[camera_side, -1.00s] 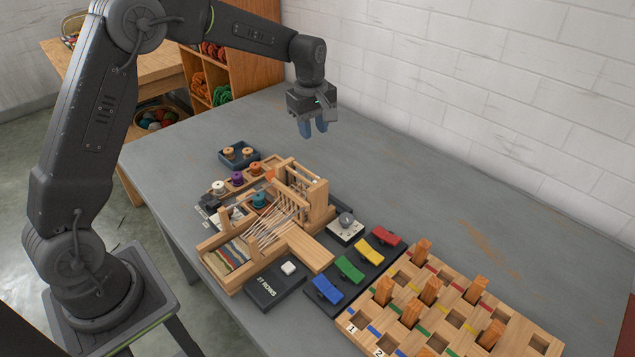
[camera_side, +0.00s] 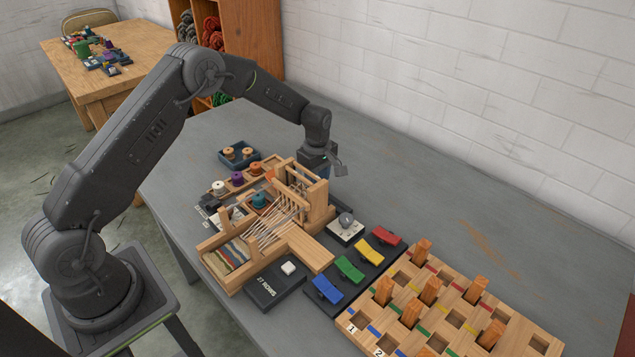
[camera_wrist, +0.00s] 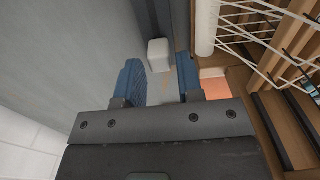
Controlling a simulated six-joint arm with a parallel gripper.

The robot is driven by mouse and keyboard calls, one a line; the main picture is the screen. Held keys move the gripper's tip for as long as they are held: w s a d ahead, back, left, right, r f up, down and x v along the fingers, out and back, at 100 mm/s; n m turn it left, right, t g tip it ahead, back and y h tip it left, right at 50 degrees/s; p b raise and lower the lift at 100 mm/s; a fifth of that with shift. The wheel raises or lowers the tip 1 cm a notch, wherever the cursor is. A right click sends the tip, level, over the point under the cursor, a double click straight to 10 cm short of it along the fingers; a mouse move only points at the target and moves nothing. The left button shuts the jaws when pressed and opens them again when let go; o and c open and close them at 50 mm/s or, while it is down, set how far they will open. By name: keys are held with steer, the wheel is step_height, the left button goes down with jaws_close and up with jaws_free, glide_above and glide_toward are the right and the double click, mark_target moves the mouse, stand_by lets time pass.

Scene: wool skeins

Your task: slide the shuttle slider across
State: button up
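The wooden loom (camera_side: 312,216) stands on the grey table, with pale warp threads stretched across it. My gripper (camera_side: 317,165) is low behind the loom's upright frame in the side view, its fingertips mostly hidden. In the wrist view its two blue fingers (camera_wrist: 160,80) are apart. A pale block (camera_wrist: 158,54) shows near the fingertips, between their lines; I cannot tell whether it touches either finger or whether it is the shuttle slider. An orange part (camera_wrist: 213,86) shows beside the right finger. The same colour appears at the loom's back (camera_side: 269,175).
Loom wood and white threads (camera_wrist: 265,25) lie close on the right in the wrist view. Coloured spools (camera_side: 237,178) stand left of the loom. Coloured pedals (camera_side: 351,268) and a pegged wooden board (camera_side: 455,322) lie in front right.

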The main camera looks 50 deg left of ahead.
steer(key=shift+f, duration=1.15)
steer(key=shift+c, duration=0.5)
jaws_close()
